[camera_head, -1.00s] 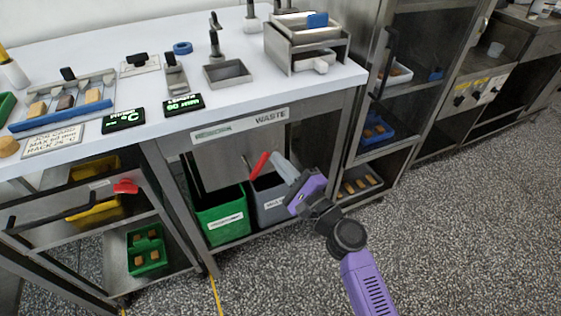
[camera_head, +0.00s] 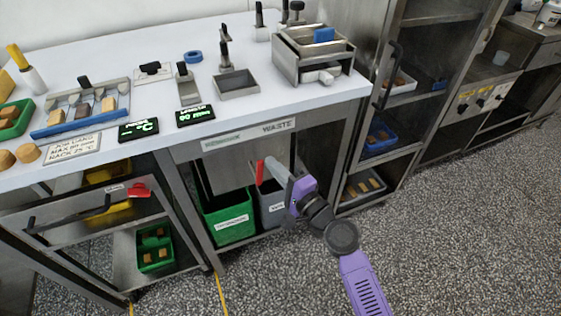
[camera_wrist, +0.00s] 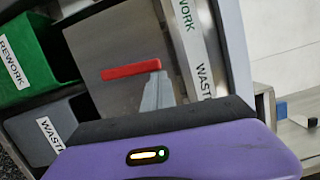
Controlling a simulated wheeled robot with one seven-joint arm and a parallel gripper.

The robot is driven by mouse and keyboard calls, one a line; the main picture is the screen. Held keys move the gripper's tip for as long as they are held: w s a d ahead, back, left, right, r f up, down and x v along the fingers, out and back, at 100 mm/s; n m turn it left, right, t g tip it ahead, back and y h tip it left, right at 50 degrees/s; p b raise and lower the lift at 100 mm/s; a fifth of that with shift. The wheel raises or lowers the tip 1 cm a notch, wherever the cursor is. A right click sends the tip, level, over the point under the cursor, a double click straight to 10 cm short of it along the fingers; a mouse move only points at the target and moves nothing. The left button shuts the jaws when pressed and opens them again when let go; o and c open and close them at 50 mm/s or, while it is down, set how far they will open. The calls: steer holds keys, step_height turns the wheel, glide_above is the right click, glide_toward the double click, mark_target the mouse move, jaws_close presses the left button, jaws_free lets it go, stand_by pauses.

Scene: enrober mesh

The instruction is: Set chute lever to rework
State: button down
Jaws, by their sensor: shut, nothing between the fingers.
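The chute lever (camera_head: 260,172) is a red bar on a steel panel under the worktop, standing about upright in the head view. In the wrist view the red lever (camera_wrist: 128,70) lies across the picture. The label strip above reads REWORK (camera_head: 221,141) at left and WASTE (camera_head: 278,127) at right. My gripper (camera_head: 269,164) is shut, its grey fingers at the right of the lever's upper end. In the wrist view the fingertips (camera_wrist: 157,80) are at the lever's right end, seemingly touching it. The lever is not between the fingers.
Below the panel stand a green rework bin (camera_head: 228,216) and a grey waste bin (camera_head: 270,208). A steel drawer cart (camera_head: 75,222) with a red latch (camera_head: 139,190) is at left. An open-shelved cabinet (camera_head: 400,115) is at right. The speckled floor in front is clear.

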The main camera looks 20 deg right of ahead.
mark_target(259, 168)
steer(key=a+n+p, duration=0.2)
steer(key=a+r+n+g+p, duration=0.1)
steer(key=a+n+p, duration=0.1)
steer(key=n, duration=0.1)
steer(key=shift+r+h+p, duration=0.15)
steer(key=shift+h+p, duration=0.15)
steer(key=shift+p, duration=0.1)
steer(key=shift+a+f+n+p, duration=0.3)
steer(key=shift+a+n+p, duration=0.2)
steer(key=shift+a+p, duration=0.3)
steer(key=shift+a+f, duration=0.1)
steer(key=shift+a, duration=0.1)
